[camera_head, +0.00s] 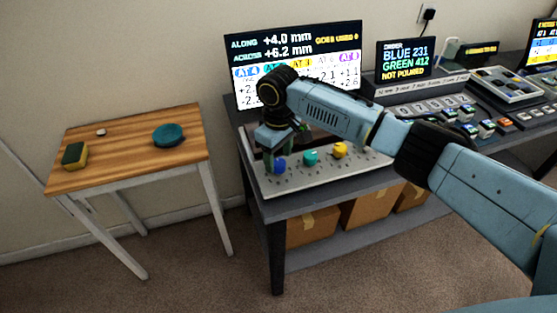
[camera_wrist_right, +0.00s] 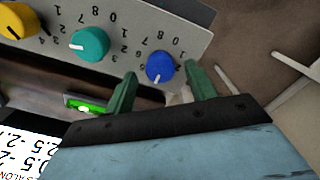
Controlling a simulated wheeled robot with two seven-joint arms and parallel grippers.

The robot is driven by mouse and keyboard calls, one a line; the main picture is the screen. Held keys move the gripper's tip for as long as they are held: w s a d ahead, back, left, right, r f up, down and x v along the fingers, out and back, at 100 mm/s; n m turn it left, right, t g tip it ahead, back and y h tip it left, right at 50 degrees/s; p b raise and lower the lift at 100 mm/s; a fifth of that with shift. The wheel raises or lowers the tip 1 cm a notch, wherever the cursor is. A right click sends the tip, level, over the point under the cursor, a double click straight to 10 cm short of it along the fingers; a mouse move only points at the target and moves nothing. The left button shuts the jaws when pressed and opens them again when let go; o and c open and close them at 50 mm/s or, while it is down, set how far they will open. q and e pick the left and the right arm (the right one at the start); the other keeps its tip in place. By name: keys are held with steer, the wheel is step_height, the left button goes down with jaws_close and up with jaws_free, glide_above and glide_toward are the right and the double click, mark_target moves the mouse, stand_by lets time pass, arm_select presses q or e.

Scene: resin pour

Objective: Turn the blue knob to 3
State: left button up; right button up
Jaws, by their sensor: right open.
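The blue knob (camera_head: 280,167) is at the left end of a light grey panel (camera_head: 325,176) on the dark bench. In the right wrist view the blue knob (camera_wrist_right: 160,66) shows a white pointer mark toward the picture's bottom, with printed numbers around it; I cannot tell its exact setting. My right gripper (camera_wrist_right: 161,84) is open and empty, its two green fingers reaching toward the knob from either side. I cannot tell whether they touch it. In the head view the right gripper (camera_head: 276,151) is over the panel's left end. My left gripper is not in view.
A teal knob (camera_head: 310,157) and a yellow knob (camera_head: 340,149) stand to the right on the panel. A screen (camera_head: 295,62) stands behind. A separate wooden table (camera_head: 125,150) at left holds a sponge (camera_head: 74,155) and a teal disc (camera_head: 168,135).

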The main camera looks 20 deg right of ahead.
steer(key=shift+f, duration=0.75)
steer(key=c, duration=1)
steer(key=shift+r+n+p, duration=0.2)
steer(key=shift+n+p, duration=0.4)
steer(key=shift+p, duration=0.3)
steer(key=shift+n+p, duration=1.75)
steer(key=shift+n, duration=0.45)
steer(key=shift+f+n+p, duration=0.1)
steer(key=shift+n+p, duration=0.35)
steer(key=shift+n, duration=0.55)
